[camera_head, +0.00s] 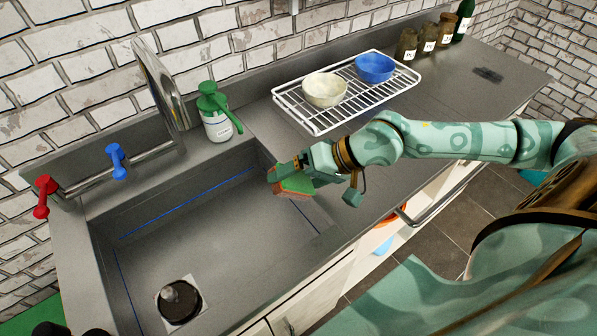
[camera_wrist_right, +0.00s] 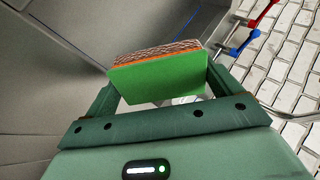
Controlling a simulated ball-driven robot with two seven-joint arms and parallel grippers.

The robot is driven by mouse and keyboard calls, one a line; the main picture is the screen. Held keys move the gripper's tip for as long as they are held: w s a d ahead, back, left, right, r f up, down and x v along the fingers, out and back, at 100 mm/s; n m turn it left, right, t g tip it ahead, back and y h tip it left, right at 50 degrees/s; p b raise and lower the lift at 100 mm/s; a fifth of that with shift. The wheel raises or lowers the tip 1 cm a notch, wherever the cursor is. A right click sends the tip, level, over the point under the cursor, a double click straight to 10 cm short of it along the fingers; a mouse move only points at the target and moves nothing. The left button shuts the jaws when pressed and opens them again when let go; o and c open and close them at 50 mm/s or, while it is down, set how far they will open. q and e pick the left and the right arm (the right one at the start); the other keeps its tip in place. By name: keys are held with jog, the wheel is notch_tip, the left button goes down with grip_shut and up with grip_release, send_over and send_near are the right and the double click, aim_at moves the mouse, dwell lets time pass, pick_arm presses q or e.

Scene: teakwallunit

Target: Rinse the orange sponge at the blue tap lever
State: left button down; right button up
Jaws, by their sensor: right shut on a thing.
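My right gripper (camera_head: 290,176) is shut on the sponge (camera_head: 293,187), over the right end of the sink (camera_head: 215,235). In the right wrist view the sponge has a green face (camera_wrist_right: 160,82) and an orange layer with a patterned top, between the two fingers. The blue tap lever (camera_head: 117,160) is on the pipe at the sink's back left, well apart from the gripper; it also shows in the wrist view (camera_wrist_right: 240,42). The red lever (camera_head: 43,195) is left of it. The grey tap spout (camera_head: 163,85) rises behind the sink. My left gripper is not visible.
A green-topped soap bottle (camera_head: 218,125) stands behind the sink. A white wire rack (camera_head: 315,127) holds a cream bowl (camera_head: 325,90) and a blue bowl (camera_head: 375,67). Jars (camera_head: 427,38) and a green bottle stand at the far end. A dark drain plug (camera_head: 178,300) is in the sink.

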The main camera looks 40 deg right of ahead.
jog(key=shift+w+d+r, duration=0.1)
jog(key=shift+w+d, duration=0.05)
jog(key=shift+d, duration=0.1)
jog(key=shift+w+a, duration=0.1)
jog(key=shift+a, duration=0.05)
jog(key=w+a+f, duration=0.2)
jog(key=w+a, duration=0.4)
jog(key=a, duration=0.6)
jog(key=shift+w+f, duration=0.15)
jog(key=shift+f, duration=0.25)
